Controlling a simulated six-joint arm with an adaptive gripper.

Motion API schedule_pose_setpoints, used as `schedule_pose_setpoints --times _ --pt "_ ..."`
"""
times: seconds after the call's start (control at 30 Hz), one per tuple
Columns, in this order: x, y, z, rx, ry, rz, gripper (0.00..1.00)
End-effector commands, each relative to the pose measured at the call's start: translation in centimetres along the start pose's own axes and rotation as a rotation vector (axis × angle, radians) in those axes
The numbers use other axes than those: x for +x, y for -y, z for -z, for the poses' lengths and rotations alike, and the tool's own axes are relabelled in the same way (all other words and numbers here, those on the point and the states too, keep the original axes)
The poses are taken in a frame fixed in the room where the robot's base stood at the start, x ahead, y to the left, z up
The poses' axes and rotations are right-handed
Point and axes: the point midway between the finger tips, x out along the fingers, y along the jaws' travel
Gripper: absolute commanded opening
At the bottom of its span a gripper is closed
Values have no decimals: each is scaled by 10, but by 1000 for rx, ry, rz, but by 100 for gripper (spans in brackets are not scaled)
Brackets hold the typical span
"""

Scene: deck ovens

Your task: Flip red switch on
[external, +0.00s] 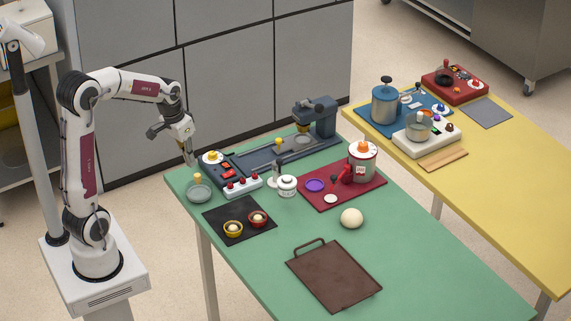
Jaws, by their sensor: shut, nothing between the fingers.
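A small red switch (227,172) sits on the dark machine base (210,174) at the far left of the green table. It is too small to tell whether it is on or off. My gripper (190,163) points down, shut and empty, just left of the machine base near the table's far left corner. It is apart from the red switch in the picture.
A white strip with red knobs (243,186) sits in front of the base. A yellow-topped knob (213,156) is near my gripper. The green table's (420,285) front right is clear.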

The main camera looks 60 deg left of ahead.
Motion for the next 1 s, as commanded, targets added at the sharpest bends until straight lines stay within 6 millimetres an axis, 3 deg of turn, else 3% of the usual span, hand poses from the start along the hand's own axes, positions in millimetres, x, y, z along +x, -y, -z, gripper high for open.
schedule_pose_setpoints --times 0.4,0.53,0.63,0.73,1.0 --pt "35 29 62 48 -34 -15 0" --pt "39 34 87 93 -73 -16 0" --pt "31 34 106 139 -120 -10 0" --pt "26 34 116 177 -147 -6 0" --pt "26 34 118 228 -157 1 0"
